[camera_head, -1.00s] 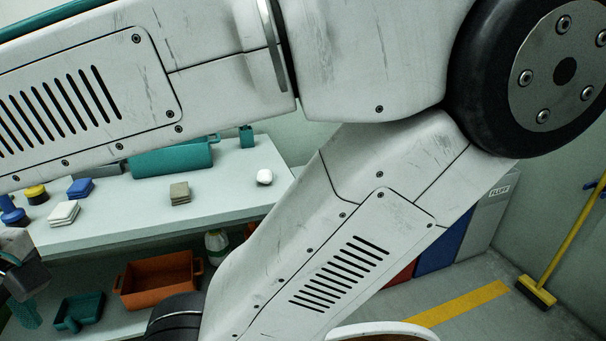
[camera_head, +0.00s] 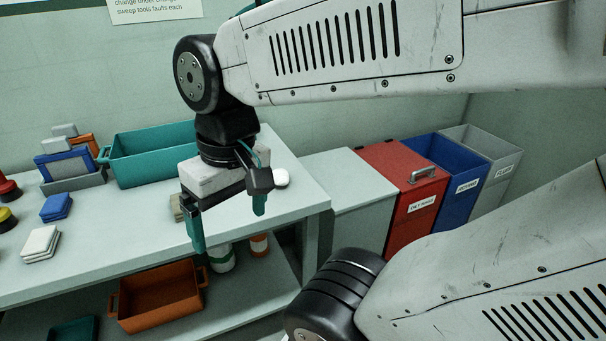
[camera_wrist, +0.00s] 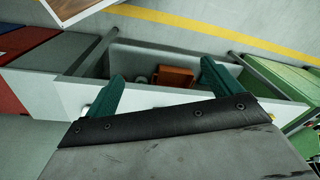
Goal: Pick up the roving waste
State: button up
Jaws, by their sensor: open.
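A small white rounded lump (camera_head: 281,179), possibly the roving waste, lies on the bench top near its right end. My gripper (camera_head: 228,218) hangs over the right part of the bench, a little left of the lump in the picture. Its two teal fingers are apart with nothing between them. In the wrist view, my gripper (camera_wrist: 163,85) also shows open, and I cannot make out the lump clearly there.
The bench (camera_head: 110,250) holds a teal tray (camera_head: 155,160), white pads (camera_head: 40,243) and blue pads (camera_head: 56,207). An orange bin (camera_head: 160,298) sits on the shelf below. Red (camera_head: 405,185), blue (camera_head: 455,190) and grey (camera_head: 500,165) bins stand right of the bench.

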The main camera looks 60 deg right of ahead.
aim_at(288, 176)
jog(key=w+d+f+m+t+y, duration=0.25)
jog(key=w+d+m+y, duration=0.2)
jog(key=w+m, duration=0.3)
jog(key=w+d+f+m+t+y, duration=0.1)
jog(key=w+d+f+m+y, duration=0.25)
jog(key=w+d+m, duration=0.4)
jog(key=s+d+f+m+t+h, duration=0.1)
jog(key=d+f+m+t+h, duration=0.1)
jog(key=d, duration=0.6)
jog(key=s+d+f+m+t+h, duration=0.1)
jog(key=d+f+m+t+h, duration=0.1)
jog(key=d+f+m, duration=0.3)
jog(key=s+d+f+m+t+h, duration=0.1)
jog(key=d+f+m+t, duration=0.3)
jog(key=d+m, duration=0.6)
jog(key=shift+d+f+t+h, duration=0.3)
jog(key=shift+t+h, duration=0.05)
jog(key=shift+h, duration=0.05)
jog(key=shift+w+d+f, duration=0.1)
jog(key=shift+w+f, duration=0.15)
jog(key=x, duration=0.7)
jog(key=shift+w+d, duration=0.1)
jog(key=shift+d, duration=0.15)
jog(key=c, duration=1)
